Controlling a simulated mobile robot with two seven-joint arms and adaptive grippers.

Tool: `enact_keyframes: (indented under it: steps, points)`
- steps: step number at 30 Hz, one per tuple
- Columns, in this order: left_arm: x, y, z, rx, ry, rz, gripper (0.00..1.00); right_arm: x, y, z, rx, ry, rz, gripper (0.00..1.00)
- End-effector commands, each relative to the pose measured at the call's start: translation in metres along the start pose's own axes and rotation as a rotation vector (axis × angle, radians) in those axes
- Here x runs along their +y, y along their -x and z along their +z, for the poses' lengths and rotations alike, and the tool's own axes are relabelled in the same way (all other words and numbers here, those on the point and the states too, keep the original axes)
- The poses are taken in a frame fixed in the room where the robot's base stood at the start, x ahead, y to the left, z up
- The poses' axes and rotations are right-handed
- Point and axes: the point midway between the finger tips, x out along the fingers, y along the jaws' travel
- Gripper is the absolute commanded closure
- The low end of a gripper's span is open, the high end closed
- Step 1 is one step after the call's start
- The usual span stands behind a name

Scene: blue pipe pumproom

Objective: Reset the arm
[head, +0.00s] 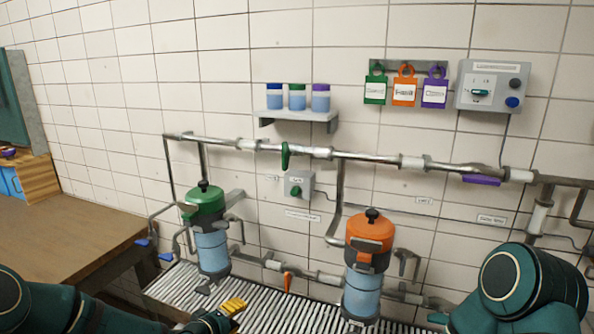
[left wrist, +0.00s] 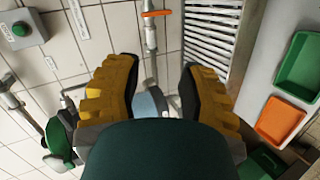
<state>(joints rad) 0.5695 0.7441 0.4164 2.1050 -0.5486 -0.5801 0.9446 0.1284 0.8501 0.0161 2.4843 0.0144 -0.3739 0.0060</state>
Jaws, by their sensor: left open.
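My left gripper (head: 222,311) is low in the head view, in front of the slatted grate, with one yellow finger pad showing clearly. In the left wrist view its two yellow-padded fingers (left wrist: 158,92) stand wide apart. A pale blue cylinder (left wrist: 150,103) shows beyond the gap between them, with no visible grip on it. My left arm (head: 65,309) comes in from the lower left. My right arm (head: 530,287) shows at the lower right; its gripper is outside the view.
A green-topped pump (head: 206,205) and an orange-topped pump (head: 369,230) stand at the grate (head: 275,315). Pipes (head: 380,158) run along the tiled wall. A wooden table (head: 60,235) is at left. Green (left wrist: 300,65) and orange (left wrist: 280,122) trays show in the wrist view.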

Motion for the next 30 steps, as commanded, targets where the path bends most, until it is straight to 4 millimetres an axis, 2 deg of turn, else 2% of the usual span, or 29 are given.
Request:
enact_keyframes:
  steps: [1, 4, 6, 9, 12, 15, 18, 30]
  points:
    - [-0.023, -0.001, 0.031, -0.052, -0.047, -0.07, 0.6, 0.001, -0.003, 0.001, -0.002, 0.001, 0.0, 0.6]
    - [-0.067, 0.008, 0.084, -0.155, -0.164, -0.212, 0.6, 0.002, -0.005, 0.002, -0.004, 0.001, 0.0, 0.6]
    - [-0.098, 0.021, 0.118, -0.239, -0.25, -0.309, 0.6, 0.003, -0.007, 0.003, -0.006, 0.002, 0.0, 0.6]
    - [-0.138, 0.047, 0.159, -0.362, -0.37, -0.431, 0.6, 0.004, -0.01, 0.004, -0.008, 0.003, -0.001, 0.6]
    - [-0.168, 0.074, 0.188, -0.471, -0.468, -0.524, 0.6, 0.004, -0.012, 0.005, -0.01, 0.003, -0.001, 0.6]
    - [-0.186, 0.096, 0.205, -0.551, -0.534, -0.584, 0.6, 0.005, -0.013, 0.006, -0.012, 0.004, -0.001, 0.6]
    - [-0.196, 0.108, 0.212, -0.595, -0.571, -0.614, 0.6, 0.005, -0.013, 0.006, -0.012, 0.004, -0.001, 0.6]
    - [-0.198, 0.112, 0.214, -0.606, -0.581, -0.621, 0.6, 0.005, -0.013, 0.006, -0.012, 0.004, -0.001, 0.6]
